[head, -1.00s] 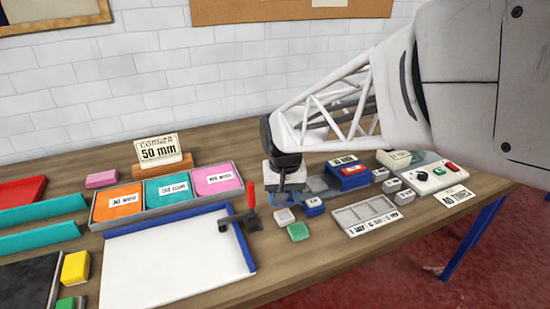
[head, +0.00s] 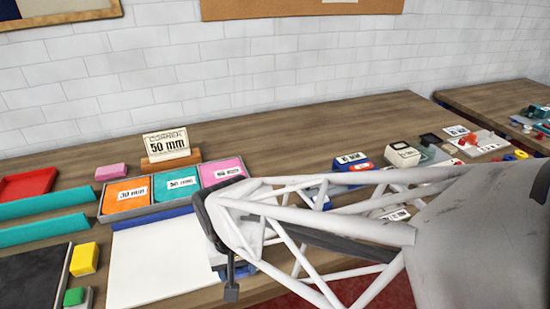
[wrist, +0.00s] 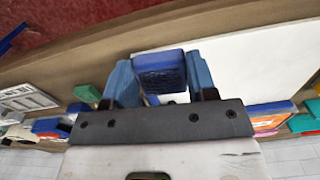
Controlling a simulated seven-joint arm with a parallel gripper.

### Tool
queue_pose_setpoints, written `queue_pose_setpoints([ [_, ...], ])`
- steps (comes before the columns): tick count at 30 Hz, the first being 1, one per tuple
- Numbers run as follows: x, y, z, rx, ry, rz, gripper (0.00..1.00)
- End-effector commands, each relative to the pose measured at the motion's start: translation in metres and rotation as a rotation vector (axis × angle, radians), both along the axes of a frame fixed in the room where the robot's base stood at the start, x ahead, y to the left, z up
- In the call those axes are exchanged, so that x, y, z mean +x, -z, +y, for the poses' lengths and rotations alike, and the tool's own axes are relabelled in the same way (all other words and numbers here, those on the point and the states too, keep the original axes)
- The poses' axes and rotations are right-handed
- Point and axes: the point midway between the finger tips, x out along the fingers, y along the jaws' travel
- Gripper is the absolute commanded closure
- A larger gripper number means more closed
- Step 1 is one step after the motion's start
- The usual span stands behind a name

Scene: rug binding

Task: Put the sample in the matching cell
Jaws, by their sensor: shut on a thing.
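My gripper (wrist: 162,85) is shut on a blue block (wrist: 160,62) with a fine-textured face, held between its two blue-grey fingers in the wrist view. It is over the right part of the white board (head: 155,262); in the head view my arm largely hides the gripper and block. A grey tray (head: 160,209) behind the board has three cells: orange (head: 127,195), labelled 30 mm, teal (head: 176,186), seemingly 50 mm, and pink (head: 221,171), its label unreadable. A sign (head: 167,144) reading "CORNER 50 mm" stands behind the tray.
A pale tray with cells (wrist: 27,97) and a green block (wrist: 87,93) lie left in the wrist view. A pink block (head: 110,171), teal strips (head: 45,205) and a yellow block (head: 85,259) lie left in the head view.

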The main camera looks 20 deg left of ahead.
Motion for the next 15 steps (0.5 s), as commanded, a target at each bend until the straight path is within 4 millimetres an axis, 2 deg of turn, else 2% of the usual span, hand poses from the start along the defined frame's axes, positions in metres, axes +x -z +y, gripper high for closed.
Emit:
queue_pose_setpoints([
  [1,-0.011,0.004,-0.001,-0.001,-0.014,0.001,0.74],
  [6,-0.039,0.013,-0.003,0.0,-0.048,0.0,0.74],
  [15,-0.063,0.021,-0.007,-0.001,-0.076,0.001,0.74],
])
